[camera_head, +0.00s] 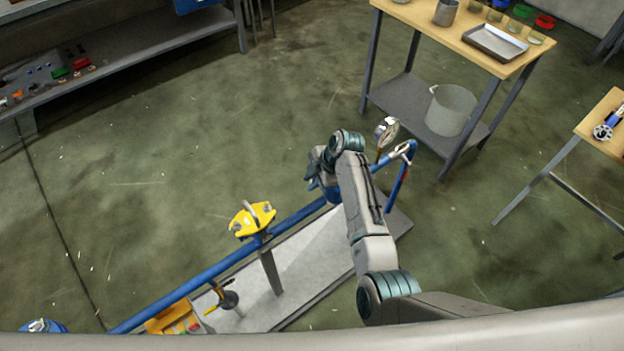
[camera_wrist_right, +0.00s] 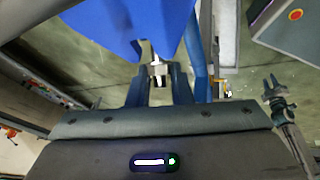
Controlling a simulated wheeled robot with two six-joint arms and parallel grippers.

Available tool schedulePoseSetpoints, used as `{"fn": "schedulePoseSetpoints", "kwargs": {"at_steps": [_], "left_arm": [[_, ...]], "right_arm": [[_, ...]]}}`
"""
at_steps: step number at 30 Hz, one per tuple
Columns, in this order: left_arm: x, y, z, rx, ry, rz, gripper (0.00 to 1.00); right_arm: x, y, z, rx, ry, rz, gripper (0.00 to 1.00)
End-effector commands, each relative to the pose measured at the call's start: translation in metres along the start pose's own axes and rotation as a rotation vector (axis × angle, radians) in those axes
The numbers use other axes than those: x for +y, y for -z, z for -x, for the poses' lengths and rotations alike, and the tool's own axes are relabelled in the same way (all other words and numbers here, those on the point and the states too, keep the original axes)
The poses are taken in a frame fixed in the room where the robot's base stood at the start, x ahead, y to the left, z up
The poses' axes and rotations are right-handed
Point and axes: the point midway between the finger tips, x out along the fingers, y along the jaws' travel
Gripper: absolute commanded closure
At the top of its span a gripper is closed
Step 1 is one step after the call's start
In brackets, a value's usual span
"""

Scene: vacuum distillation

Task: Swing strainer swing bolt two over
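My right gripper (camera_wrist_right: 159,76) shows from behind in the right wrist view. Its two blue-grey fingers stand apart, one on each side of a small silvery swing bolt (camera_wrist_right: 158,74). I see no clear contact between the fingers and the bolt. A large blue body (camera_wrist_right: 130,22), apparently the strainer, fills the upper part of that view just beyond the fingertips. In the head view my right wrist and forearm hang over the blue pipe line and hide most of the strainer and its bolts. I cannot tell the two bolts apart.
The blue pipe (camera_head: 205,276) runs over a pale base plate (camera_head: 318,253). A yellow flange-like piece (camera_head: 252,219) stands left of my arm. A pressure gauge (camera_head: 386,131) rises just right of my wrist. A wooden-topped table (camera_head: 440,28) stands behind; the floor at left is clear.

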Motion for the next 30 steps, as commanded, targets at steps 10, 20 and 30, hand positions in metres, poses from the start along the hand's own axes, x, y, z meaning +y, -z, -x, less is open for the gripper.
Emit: {"fn": "schedulePoseSetpoints", "kwargs": {"at_steps": [10,20,30], "left_arm": [[0.0,0.0,0.0,0.001,0.0,0.0,0.7],[0.001,-0.001,-0.007,0.001,0.0,0.0,0.7],[0.0,-0.001,-0.006,0.0,0.0,0.0,0.7]], "right_arm": [[0.002,-0.004,0.003,0.062,0.015,-0.024,1.0],[0.006,-0.009,0.01,0.224,0.046,-0.081,1.0],[0.006,-0.009,0.011,0.231,0.048,-0.084,0.77]]}}
